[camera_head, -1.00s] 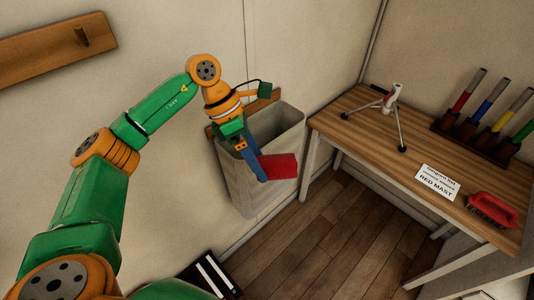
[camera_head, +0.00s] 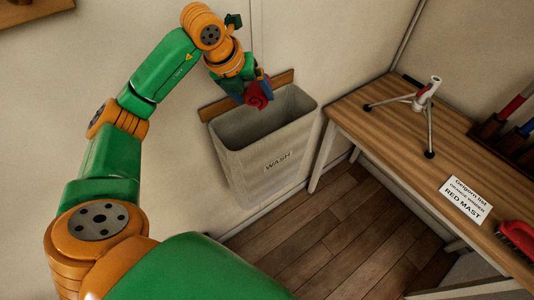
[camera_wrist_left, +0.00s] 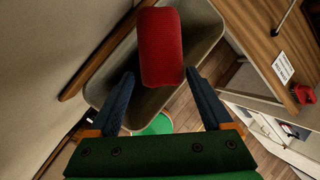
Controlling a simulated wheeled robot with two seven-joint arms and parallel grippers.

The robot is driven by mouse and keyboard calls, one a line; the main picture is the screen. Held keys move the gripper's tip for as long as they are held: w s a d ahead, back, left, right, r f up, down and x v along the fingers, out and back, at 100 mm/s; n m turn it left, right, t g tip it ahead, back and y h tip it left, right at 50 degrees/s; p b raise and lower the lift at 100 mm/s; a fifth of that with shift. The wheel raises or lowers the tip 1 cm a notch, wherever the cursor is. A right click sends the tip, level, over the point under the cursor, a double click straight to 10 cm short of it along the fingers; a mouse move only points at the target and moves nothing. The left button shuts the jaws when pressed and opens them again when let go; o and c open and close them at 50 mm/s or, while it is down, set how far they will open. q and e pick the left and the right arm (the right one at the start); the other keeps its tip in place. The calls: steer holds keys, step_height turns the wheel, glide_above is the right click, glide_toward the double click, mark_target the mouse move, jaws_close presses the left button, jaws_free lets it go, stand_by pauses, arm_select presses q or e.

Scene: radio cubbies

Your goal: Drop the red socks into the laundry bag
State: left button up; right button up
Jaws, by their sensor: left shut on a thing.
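The red socks (camera_head: 257,94) are a rolled red bundle, partly hidden by my fingers in the head view. My left gripper (camera_head: 250,89) is shut on them. In the left wrist view the socks (camera_wrist_left: 161,45) sit at the tips of my two blue fingers (camera_wrist_left: 161,78). The laundry bag (camera_head: 268,165) is a grey open bin marked WASH, against the wall. The gripper and socks are at the back left of its open top, and in the wrist view the bag's rim (camera_wrist_left: 210,38) shows around and behind them. My right gripper is not in view.
A wooden rail (camera_head: 218,107) runs along the wall behind the bag. To the right is a wooden table (camera_head: 400,130) with a small tripod (camera_head: 425,95), a card (camera_head: 464,200) reading RED MAST and a red brush (camera_head: 519,238). The floor between is clear.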

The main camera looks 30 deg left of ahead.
arm_select(q)
steer(key=shift+w+f+b, duration=0.2)
steer(key=shift+f+b, duration=0.1)
steer(key=shift+f, duration=0.7)
steer(key=shift+w, duration=0.15)
steer(key=shift+r, duration=0.1)
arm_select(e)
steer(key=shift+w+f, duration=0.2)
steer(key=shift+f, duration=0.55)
arm_select(q)
steer(key=o, duration=1.1)
steer(key=v, duration=0.7)
steer(key=shift+s+r, duration=0.15)
steer(key=shift+s, duration=0.05)
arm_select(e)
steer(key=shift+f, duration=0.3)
